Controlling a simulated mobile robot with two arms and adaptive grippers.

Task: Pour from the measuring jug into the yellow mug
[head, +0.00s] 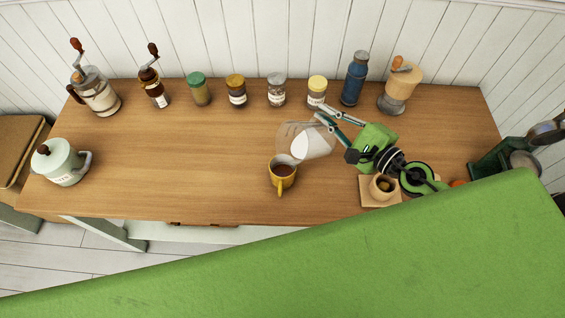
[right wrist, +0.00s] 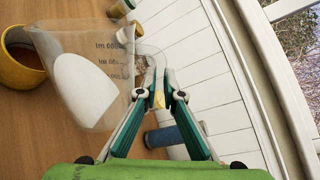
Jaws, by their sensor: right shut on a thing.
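The clear measuring jug (head: 311,135) holds something white and is tilted, its lower end beside and over the rim of the yellow mug (head: 284,181). The mug stands upright on the wooden counter with its handle toward the front edge; its inside looks brown. My right gripper (head: 321,113) is shut on the jug. In the right wrist view its fingertips (right wrist: 161,92) pinch the clear handle of the jug (right wrist: 85,75), whose side has printed ml marks. The yellow mug (right wrist: 14,78) is at the left edge there. No stream is clearly visible. My left gripper is not in view.
Several jars line the back of the counter (head: 190,165), with a blue bottle (head: 355,79) and a grinder (head: 399,88) at back right. A small wooden pot (head: 383,187) sits below my right arm. A pale canister (head: 59,163) stands far left. The counter's left middle is clear.

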